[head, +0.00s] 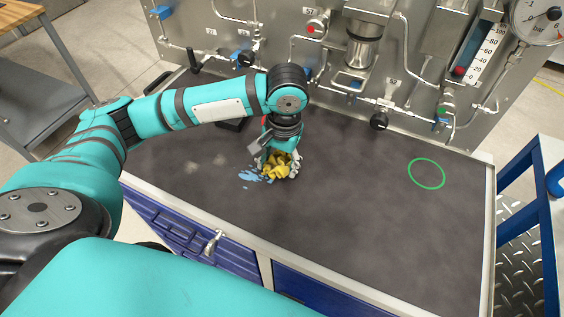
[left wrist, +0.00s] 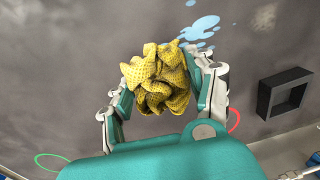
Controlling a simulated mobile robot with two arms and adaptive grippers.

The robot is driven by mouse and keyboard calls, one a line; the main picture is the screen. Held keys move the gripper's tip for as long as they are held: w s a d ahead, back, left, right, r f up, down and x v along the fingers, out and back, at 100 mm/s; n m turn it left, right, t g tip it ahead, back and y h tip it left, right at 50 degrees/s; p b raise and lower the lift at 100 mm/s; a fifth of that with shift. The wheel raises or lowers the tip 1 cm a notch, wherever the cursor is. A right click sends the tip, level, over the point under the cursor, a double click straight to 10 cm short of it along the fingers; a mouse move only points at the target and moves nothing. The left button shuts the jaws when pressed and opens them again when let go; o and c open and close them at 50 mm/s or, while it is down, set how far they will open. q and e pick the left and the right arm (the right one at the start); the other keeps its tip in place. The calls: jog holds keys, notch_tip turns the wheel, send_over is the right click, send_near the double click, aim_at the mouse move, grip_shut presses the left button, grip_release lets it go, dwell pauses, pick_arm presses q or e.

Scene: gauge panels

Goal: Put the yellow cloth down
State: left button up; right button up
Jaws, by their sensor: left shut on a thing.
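The yellow cloth (head: 276,166) is a crumpled bundle low over the dark worktop, left of its middle. It also shows in the left wrist view (left wrist: 157,80), bunched between the fingers. My left gripper (head: 279,168) points down and is shut on the cloth; its fingers also show in the left wrist view (left wrist: 160,88). I cannot tell whether the cloth touches the worktop. My right gripper is not in view.
Pale blue spots (head: 249,176) mark the worktop (head: 340,200) just left of the cloth. A green ring (head: 426,173) lies at the right. A dark open box (left wrist: 284,93) stands near the gripper. A gauge panel (head: 420,60) with pipes rises behind. The worktop's middle is clear.

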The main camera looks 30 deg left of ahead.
aim_at(281, 167)
pick_arm(q)
jog(key=shift+w+a+f, duration=0.1)
jog(key=shift+w+a, duration=0.05)
jog(key=shift+w, duration=0.75)
jog(key=shift+f+p, duration=0.55)
jog(key=shift+f, duration=1.4)
jog(key=o, duration=0.9)
jog(key=shift+s+f, duration=0.15)
jog(key=shift+o, duration=1)
